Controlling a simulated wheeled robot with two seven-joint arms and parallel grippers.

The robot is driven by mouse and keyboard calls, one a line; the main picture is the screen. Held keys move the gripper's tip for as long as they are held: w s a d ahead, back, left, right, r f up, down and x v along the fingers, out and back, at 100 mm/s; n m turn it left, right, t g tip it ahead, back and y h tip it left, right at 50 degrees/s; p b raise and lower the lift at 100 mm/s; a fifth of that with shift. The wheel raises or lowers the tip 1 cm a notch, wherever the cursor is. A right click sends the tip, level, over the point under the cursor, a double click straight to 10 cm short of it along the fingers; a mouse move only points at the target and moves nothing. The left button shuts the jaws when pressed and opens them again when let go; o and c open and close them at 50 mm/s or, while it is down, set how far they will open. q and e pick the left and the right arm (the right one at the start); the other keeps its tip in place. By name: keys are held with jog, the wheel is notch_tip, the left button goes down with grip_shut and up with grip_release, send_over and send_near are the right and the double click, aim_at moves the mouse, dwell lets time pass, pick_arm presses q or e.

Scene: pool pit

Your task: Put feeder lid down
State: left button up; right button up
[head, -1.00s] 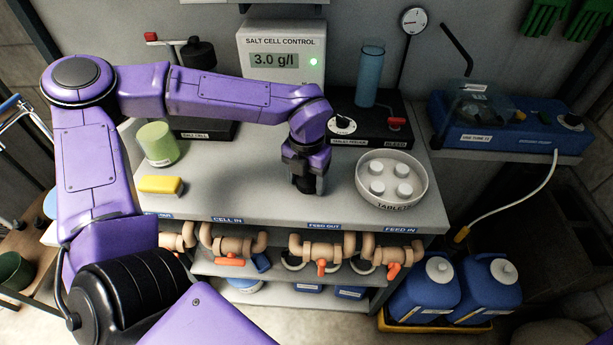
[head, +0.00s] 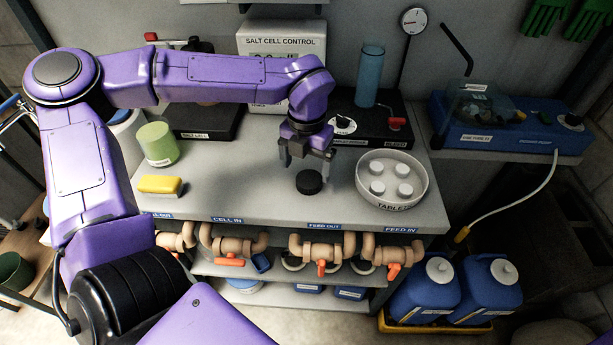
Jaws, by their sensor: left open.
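The feeder lid, a small round black ribbed cap (head: 309,182), lies on the grey bench top, left of the tablet dish. My left gripper (head: 308,163) is just above and behind it, with its fingers apart and empty. The tablet feeder, a clear blue cylinder (head: 370,75), stands on a black base at the back of the bench; its top shows no cap. My right gripper is not in view.
A white dish (head: 418,193) with several white tablets stands right of the lid. A yellow sponge (head: 161,184) and a green cup (head: 157,144) stand at the left. The salt cell control box (head: 262,42) is behind my arm. The bench's middle is free.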

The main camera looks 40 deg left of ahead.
aim_at(307, 183)
pick_arm(q)
notch_tip(307, 183, up, 7)
dwell(0.7)
